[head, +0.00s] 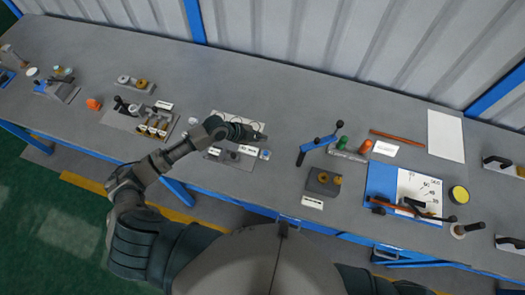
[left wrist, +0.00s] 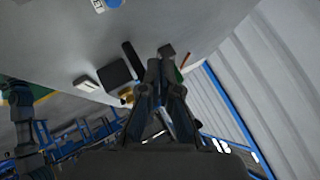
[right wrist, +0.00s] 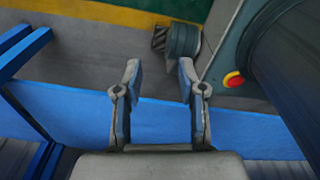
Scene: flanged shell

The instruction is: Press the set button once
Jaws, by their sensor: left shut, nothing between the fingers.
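A blue button (head: 265,154) sits at the right front corner of a pale panel (head: 238,119) on the bench. A small white label (head: 248,150) stands just left of it, too small to read in the head view. In the left wrist view a blue round button (left wrist: 115,2) and a white label (left wrist: 98,5) show at the top edge, partly cut off. My left gripper (head: 263,137) is shut and empty. It reaches over the panel, a little behind the blue button, and hides part of the panel. My right gripper (right wrist: 158,66) is open and empty, away from the panel.
Right of the panel are a blue-handled lever clamp (head: 318,145), a dark block with a yellow part (head: 323,182) and a blue tray (head: 381,178). Left is a plate with several brass cylinders (head: 153,127). The bench is clear between the panel and the clamp.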

